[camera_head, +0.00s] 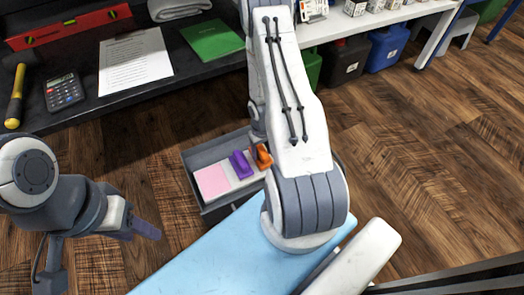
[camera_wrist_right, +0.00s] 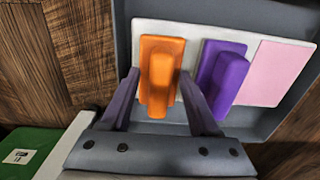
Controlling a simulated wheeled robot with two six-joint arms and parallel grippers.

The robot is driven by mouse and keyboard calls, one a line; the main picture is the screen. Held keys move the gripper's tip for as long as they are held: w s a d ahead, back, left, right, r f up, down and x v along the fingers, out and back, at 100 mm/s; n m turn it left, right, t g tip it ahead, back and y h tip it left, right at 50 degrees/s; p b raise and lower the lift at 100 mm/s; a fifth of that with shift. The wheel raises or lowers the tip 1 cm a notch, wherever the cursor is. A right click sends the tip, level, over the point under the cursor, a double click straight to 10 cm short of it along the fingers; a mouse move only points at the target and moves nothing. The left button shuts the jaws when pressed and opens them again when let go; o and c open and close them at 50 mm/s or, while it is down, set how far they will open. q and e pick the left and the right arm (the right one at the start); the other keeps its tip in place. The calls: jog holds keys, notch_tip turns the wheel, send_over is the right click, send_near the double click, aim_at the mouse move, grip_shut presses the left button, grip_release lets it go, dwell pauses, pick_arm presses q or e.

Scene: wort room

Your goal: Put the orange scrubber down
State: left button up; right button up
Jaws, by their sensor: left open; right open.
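The orange scrubber (camera_head: 263,157) lies on a white board in a grey tray, beside a purple scrubber (camera_head: 240,164) and a pink pad (camera_head: 211,182). In the right wrist view the orange scrubber (camera_wrist_right: 160,72) is between the two open fingers of my right gripper (camera_wrist_right: 158,88), with a visible gap on each side. The purple scrubber (camera_wrist_right: 224,78) is just beyond the right finger. In the head view my arm hides most of the right gripper. My left gripper (camera_head: 146,230) is open and empty, left of the tray and apart from it.
The grey tray (camera_head: 214,146) has raised walls. A dark bench with a calculator (camera_head: 64,92), paper (camera_head: 135,61) and green folder (camera_head: 212,40) stands behind it. A light blue surface (camera_head: 215,262) is in front. Black and blue jugs (camera_head: 388,47) stand at the back right. Wooden floor is clear at right.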

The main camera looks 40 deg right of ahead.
aim_at(261, 151)
notch_tip(261, 151, up, 12)
jog(key=p, duration=1.2)
jog(key=shift+r, duration=0.2)
jog(key=w+a+r+n, duration=0.2)
jog(key=a+r+n, duration=0.3)
jog(key=a+r, duration=1.6)
jog(key=s+a+r+n, duration=0.1)
jog(key=s+a+r, duration=0.2)
jog(key=s, duration=0.3)
jog(key=s+a+r+n, duration=0.2)
jog(key=s+a+r, duration=0.1)
jog(key=s+r, duration=0.2)
jog(key=s+a+r+n+y, duration=0.1)
jog(key=s+a+r+n, duration=0.1)
jog(key=s, duration=0.4)
notch_tip(261, 151, up, 2)
jog(key=shift+s+a+r, duration=0.15)
jog(key=shift+s+a, duration=0.2)
jog(key=shift+a, duration=0.5)
